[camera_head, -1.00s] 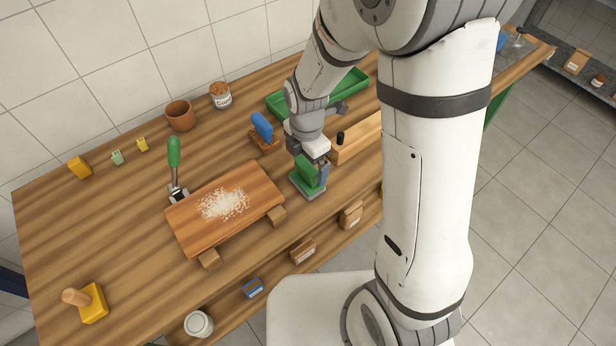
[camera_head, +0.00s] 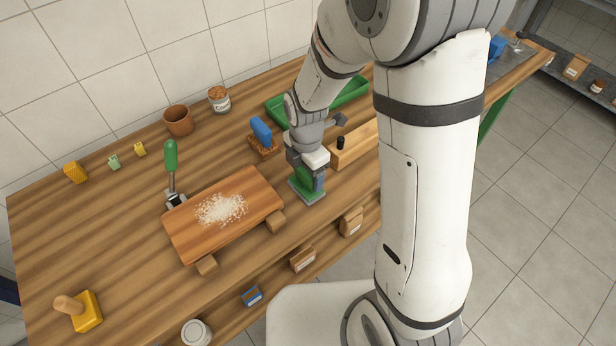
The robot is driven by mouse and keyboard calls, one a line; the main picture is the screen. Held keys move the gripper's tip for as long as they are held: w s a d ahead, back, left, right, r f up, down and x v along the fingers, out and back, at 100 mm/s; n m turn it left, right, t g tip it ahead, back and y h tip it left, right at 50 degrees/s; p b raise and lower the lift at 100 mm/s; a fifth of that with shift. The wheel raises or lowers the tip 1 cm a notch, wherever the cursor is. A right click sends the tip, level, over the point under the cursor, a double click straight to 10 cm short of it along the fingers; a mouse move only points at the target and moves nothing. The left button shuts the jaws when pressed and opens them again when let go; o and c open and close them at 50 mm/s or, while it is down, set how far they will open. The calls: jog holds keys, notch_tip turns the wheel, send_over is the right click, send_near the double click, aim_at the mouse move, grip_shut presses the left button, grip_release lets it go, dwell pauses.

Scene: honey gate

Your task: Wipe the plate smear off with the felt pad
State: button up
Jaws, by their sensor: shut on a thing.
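My gripper (camera_head: 308,168) is shut on a green block with a flat grey-green base (camera_head: 306,190), which looks like the felt pad. The block stands upright, its base on or just above the wooden bench, right of a raised wooden board. My gripper covers its upper part. White crumbs (camera_head: 221,208) lie scattered on the board (camera_head: 245,188). I cannot make out a smear. A grey metal surface (camera_head: 508,62) at the far right end of the bench may be the plate; my arm hides part of that area.
A green-handled scraper (camera_head: 171,160) lies at the board's back left corner. A yellow block with a wooden knob (camera_head: 84,310) is at lower left. The left bench is mostly clear.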

jog(key=c, duration=0.4)
jog(key=shift+r+p, duration=2.5)
jog(key=shift+r, duration=1)
jog(key=shift+r+p, duration=1.75)
jog(key=shift+r, duration=0.75)
